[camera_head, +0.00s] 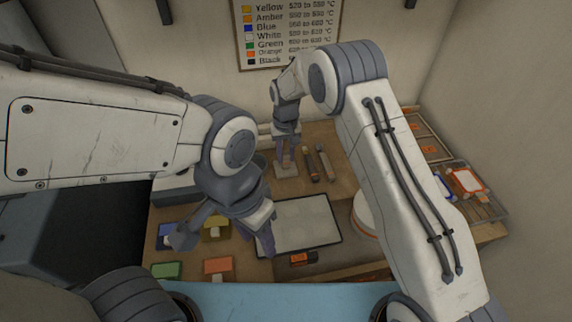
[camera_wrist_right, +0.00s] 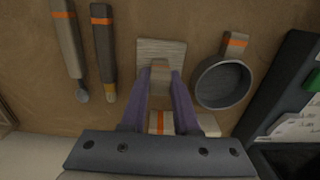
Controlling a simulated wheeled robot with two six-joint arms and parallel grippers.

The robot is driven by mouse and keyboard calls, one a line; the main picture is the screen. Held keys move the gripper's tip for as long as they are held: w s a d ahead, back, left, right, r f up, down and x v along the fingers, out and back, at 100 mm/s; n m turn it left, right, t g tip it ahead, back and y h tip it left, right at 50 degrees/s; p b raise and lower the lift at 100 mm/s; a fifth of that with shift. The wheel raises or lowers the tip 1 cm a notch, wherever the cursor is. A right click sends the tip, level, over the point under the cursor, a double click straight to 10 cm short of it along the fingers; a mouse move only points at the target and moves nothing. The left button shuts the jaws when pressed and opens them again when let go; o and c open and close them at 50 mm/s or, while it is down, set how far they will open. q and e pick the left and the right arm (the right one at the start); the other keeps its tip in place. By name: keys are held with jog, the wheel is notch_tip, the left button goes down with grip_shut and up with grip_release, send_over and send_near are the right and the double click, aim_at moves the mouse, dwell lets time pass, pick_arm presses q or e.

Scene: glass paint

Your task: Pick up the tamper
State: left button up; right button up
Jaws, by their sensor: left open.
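The tamper shows in the right wrist view as a pale square foot (camera_wrist_right: 160,48) on the brown tabletop, with a part rising between my right fingers. In the head view its pale foot (camera_head: 286,171) is at the back of the table. My right gripper (camera_wrist_right: 161,78) points down with its purple fingers on both sides of the tamper. I cannot tell whether they press on it. The right gripper (camera_head: 287,152) also shows in the head view. My left gripper (camera_head: 225,240) is open and empty above the table's front left part.
Two orange-banded tools (camera_wrist_right: 69,45) (camera_wrist_right: 104,48) lie to one side of the tamper, and a round grey cup (camera_wrist_right: 223,82) to the other. Colored blocks (camera_head: 218,266) stand at the front left. A pale panel (camera_head: 305,222) lies mid-table. A wire rack (camera_head: 486,206) is at the right.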

grip_shut()
dwell(1.1)
